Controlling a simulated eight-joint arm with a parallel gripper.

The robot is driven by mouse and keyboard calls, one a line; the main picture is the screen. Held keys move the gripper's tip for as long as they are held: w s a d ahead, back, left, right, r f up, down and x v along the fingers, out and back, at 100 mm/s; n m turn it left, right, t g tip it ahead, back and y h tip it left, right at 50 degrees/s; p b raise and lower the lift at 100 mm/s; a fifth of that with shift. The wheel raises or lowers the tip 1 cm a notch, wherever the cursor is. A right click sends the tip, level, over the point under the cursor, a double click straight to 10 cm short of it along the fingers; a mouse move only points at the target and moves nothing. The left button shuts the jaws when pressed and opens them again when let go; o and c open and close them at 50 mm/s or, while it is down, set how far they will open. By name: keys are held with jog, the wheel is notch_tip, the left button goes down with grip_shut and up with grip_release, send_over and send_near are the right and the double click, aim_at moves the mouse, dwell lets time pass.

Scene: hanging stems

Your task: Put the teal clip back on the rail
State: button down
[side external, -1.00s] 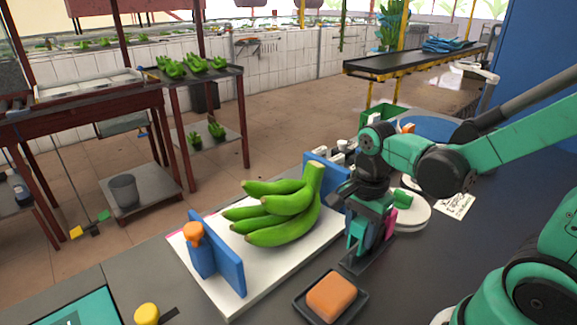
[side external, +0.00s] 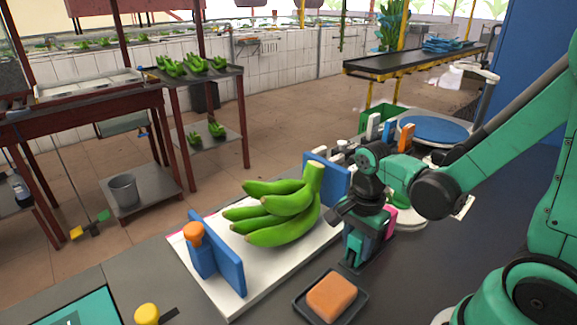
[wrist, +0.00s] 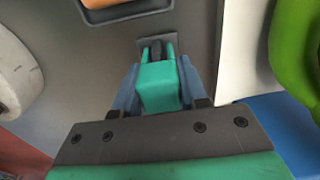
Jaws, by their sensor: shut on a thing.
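The teal clip (wrist: 160,88) is between the two blue-grey fingers of my gripper (wrist: 158,92) in the wrist view, and the fingers are shut on it. A dark grey part (wrist: 155,43) shows just beyond the clip; I cannot tell whether it belongs to the clip. In the side external view my gripper (side external: 362,246) points down at the dark counter, to the right of the white board. The clip is hard to tell from my teal parts there. Several upright white, blue and orange pieces (side external: 406,137) stand at the back; I cannot tell whether these mark the rail.
Green bananas (side external: 285,212) lie on a white board (side external: 240,292) between blue uprights (side external: 228,268), left of my gripper. An orange block (side external: 332,296) sits in a dark tray (side external: 306,313) in front. A pink piece (side external: 390,222) is close behind my gripper.

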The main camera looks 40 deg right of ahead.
jog(key=shift+f, duration=0.3)
jog(key=shift+c, duration=2)
grip_release()
jog(key=shift+r, duration=0.1)
jog(key=shift+r, duration=2.7)
jog(key=shift+w+a+r+n, duration=0.1)
jog(key=shift+r+n, duration=0.1)
jog(key=shift+n, duration=0.4)
jog(key=w+a+r+n+t, duration=0.3)
jog(key=r+n+t, duration=0.2)
jog(key=n, duration=1.1)
jog(key=shift+n+t, duration=0.4)
jog(key=shift+t, duration=0.7)
